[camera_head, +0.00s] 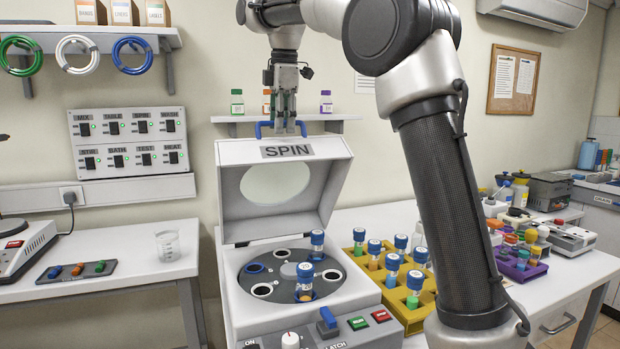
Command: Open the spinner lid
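The spinner (290,306) stands on the table at the centre. Its grey lid (230,207), with an oval window and a SPIN label (287,151), is raised and leans back. The blue lid handle (262,129) is on the lid's top edge. My gripper (289,130) points down at the handle, its fingers close together. Whether they grip the handle or only touch it is unclear. Inside the bowl, the dark rotor (270,280) holds two blue-capped vials (304,282) and has empty white-rimmed holes. The blue latch (328,317) is on the front panel.
A yellow rack (409,316) of several blue-capped vials stands right of the spinner. My arm crosses the view on the right. A shelf (340,117) with small bottles is behind the lid. A beaker (168,245) stands on the left table.

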